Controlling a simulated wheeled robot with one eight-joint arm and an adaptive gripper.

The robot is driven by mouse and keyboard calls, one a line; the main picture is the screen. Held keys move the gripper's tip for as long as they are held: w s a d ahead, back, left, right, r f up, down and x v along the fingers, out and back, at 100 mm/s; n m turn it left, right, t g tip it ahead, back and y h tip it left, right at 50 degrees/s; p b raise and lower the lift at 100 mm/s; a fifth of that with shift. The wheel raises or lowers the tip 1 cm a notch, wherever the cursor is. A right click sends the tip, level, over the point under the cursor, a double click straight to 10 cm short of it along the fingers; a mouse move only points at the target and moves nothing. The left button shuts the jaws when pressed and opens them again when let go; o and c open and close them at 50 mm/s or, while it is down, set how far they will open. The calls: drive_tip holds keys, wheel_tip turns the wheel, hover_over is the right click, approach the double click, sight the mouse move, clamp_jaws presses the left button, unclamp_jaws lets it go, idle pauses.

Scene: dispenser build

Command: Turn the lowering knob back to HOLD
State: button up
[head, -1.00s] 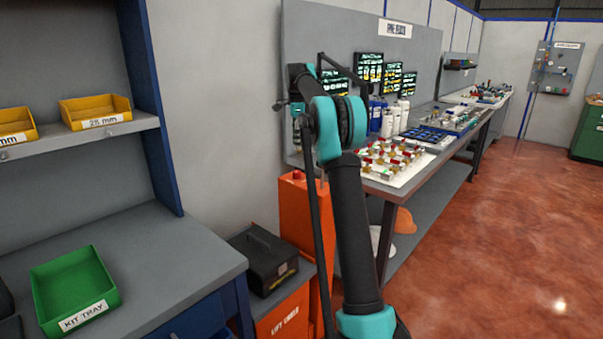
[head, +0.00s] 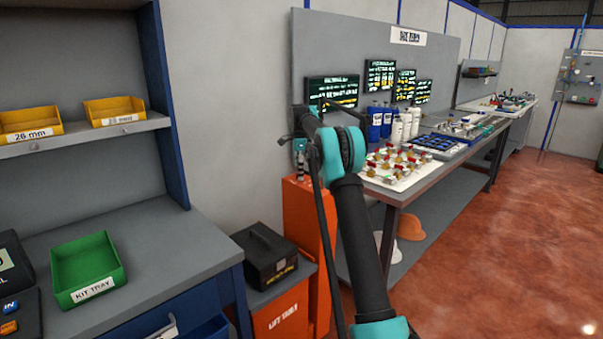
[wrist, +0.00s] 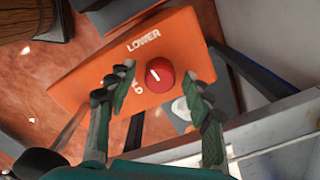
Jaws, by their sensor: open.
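The red round knob (wrist: 160,75) sits on the top face of an orange post (wrist: 95,82) in the wrist view. A short white mark on the knob slants toward its upper left, roughly toward the word LOWER. Another label left of the knob is mostly hidden by a finger. My gripper (wrist: 159,80) is open, with one finger on each side of the knob; I cannot tell whether either touches it. In the head view my gripper (head: 301,150) is just above the orange post (head: 305,235), and the knob cannot be made out there.
A black case (head: 264,255) sits beside the post on a low grey-topped orange unit. A workbench with a green kit tray (head: 85,270) is at left. A long bench (head: 420,178) with bottles and fittings runs along the wall at right. The red floor at right is clear.

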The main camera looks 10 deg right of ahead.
drive_tip(key=c, duration=1.2)
drive_tip(key=shift+o, duration=0.2)
drive_tip(key=shift+n, duration=0.4)
drive_tip(key=n, duration=0.3)
drive_tip(key=shift+n, duration=0.3)
drive_tip(key=n, duration=0.9)
drive_tip(key=shift+n, duration=1.8)
